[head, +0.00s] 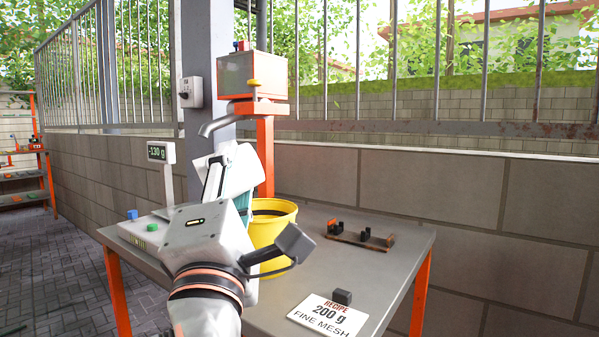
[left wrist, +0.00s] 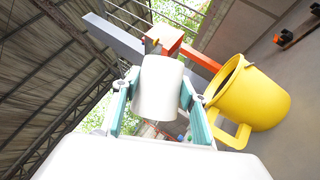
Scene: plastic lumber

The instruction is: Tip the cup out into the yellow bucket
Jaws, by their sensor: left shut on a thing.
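A white cup (left wrist: 157,92) is between the teal fingers of my left gripper (left wrist: 160,86) in the left wrist view. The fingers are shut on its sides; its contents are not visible. In the head view my left gripper (head: 238,172) is beside and above the yellow bucket (head: 272,228), and my arm covers much of the cup and part of the bucket. The bucket stands on the grey table with its dark open mouth up. It also shows in the left wrist view (left wrist: 262,98), to the right of the cup, with its handle. My right gripper is not in view.
A dispenser with a spout (head: 250,75) on an orange post stands behind the bucket. A scale display (head: 161,152) reads -130 g. A recipe card (head: 328,314) saying 200 g fine mesh lies at the table's front, and a small rack (head: 360,238) sits at right.

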